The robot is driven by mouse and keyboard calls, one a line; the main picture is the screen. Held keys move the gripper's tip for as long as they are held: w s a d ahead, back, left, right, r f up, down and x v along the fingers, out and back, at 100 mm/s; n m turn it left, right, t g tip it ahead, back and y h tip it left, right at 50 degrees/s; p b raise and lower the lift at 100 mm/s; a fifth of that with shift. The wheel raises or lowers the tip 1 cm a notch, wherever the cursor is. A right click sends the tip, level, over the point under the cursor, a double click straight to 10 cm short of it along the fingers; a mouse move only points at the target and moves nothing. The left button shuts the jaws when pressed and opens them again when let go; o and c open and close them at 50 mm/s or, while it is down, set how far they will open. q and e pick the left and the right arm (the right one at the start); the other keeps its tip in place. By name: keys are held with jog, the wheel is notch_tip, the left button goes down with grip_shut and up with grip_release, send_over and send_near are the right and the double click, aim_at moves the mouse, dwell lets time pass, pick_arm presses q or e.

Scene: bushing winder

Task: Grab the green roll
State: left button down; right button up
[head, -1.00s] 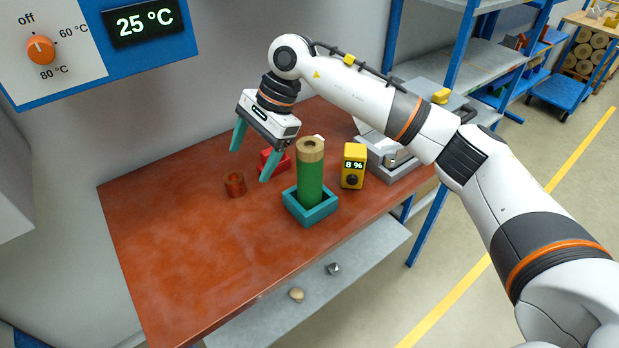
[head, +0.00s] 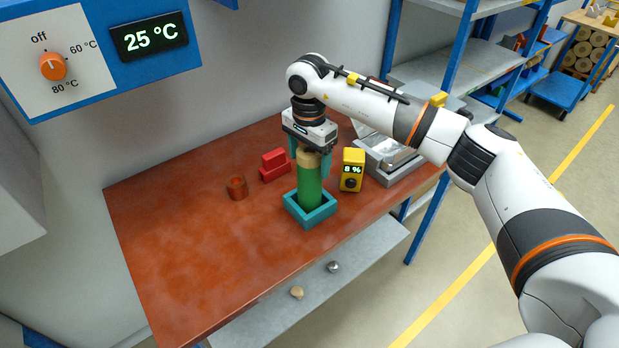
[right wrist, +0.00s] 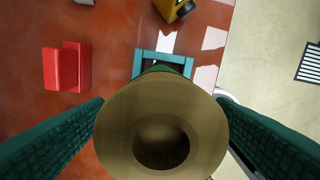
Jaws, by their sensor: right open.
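The green roll (head: 309,186) stands upright in a square teal holder (head: 324,213) on the red-brown table. Its tan top end, with a hole in it, shows large in the right wrist view (right wrist: 120,120). My right gripper (head: 311,170) is above the roll and points down, with its teal fingers at either side of the top end. In the right wrist view the fingers (right wrist: 160,140) are apart, left and right of the roll, and the gripper is open. My left gripper is not in view.
A yellow meter (head: 352,170) reading 8 % stands close to the right of the roll. A grey metal device (head: 388,162) is behind right. The left part of the table (head: 165,250) is clear.

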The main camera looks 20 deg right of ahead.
aim_at(310, 183)
jog(key=shift+d+f+p, duration=0.1)
jog(key=shift+f+p, duration=0.2)
jog(key=shift+f, duration=1.2)
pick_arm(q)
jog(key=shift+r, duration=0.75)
pick_arm(e)
jog(key=shift+c, duration=0.5)
